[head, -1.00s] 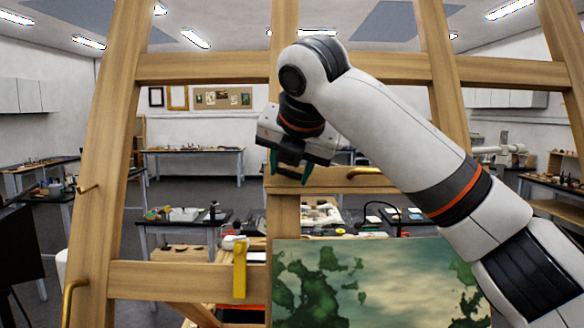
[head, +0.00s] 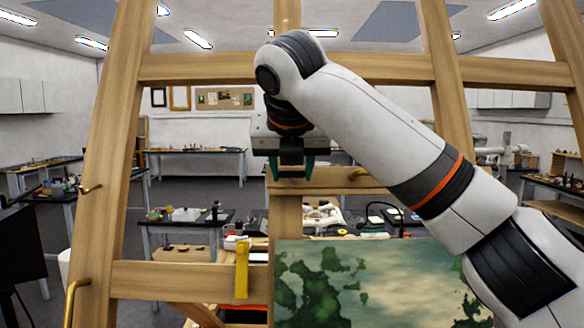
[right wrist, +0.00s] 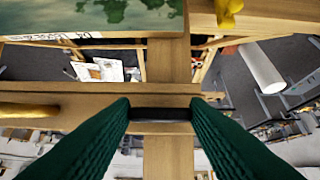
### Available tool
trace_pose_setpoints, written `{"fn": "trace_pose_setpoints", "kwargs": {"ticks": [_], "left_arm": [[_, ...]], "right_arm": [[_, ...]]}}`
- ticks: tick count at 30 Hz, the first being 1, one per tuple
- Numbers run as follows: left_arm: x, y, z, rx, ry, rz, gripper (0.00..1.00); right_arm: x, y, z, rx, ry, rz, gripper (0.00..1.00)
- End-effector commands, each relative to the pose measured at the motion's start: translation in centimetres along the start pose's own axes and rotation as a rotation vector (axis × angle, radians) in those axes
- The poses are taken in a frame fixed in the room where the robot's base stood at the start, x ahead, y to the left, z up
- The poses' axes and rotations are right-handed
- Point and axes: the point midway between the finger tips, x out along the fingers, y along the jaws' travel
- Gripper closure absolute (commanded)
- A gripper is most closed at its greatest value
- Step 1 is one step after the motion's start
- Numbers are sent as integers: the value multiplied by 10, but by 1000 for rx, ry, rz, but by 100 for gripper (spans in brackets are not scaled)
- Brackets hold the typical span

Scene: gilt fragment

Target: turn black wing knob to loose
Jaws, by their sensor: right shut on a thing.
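The black wing knob (right wrist: 160,114) shows in the right wrist view as a dark bar between my fingertips, at the crossbar of the wooden easel (head: 190,279). My right gripper (head: 291,174) is at the easel's middle post, with its green fingers pointing down. In the right wrist view the fingers (right wrist: 160,104) stand on either side of the knob and are shut on it. In the head view I cannot make out the knob at the gripper. My left gripper is in neither view.
A green and cream painting (head: 372,285) stands on the easel just below and right of the gripper. A yellow piece (head: 241,268) hangs on the lower crossbar. A brass handle (head: 359,174) lies right of the gripper. Worktables stand behind.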

Motion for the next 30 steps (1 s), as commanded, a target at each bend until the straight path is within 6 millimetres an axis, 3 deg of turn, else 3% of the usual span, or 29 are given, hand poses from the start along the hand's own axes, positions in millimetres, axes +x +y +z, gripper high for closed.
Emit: {"fn": "trace_pose_setpoints", "kwargs": {"ticks": [4, 5, 8, 20, 30], "left_arm": [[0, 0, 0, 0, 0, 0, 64], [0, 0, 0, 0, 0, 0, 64], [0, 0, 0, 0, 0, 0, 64], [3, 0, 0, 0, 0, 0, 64], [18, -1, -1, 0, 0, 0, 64]], "right_arm": [[0, 0, 0, -3, -1, 1, 81], [0, 0, 0, -3, -1, 1, 53], [0, 0, 0, -2, -1, 0, 37], [-8, 0, 0, 0, 1, -1, 36], [-75, -1, 1, -1, 3, -1, 36]]}}
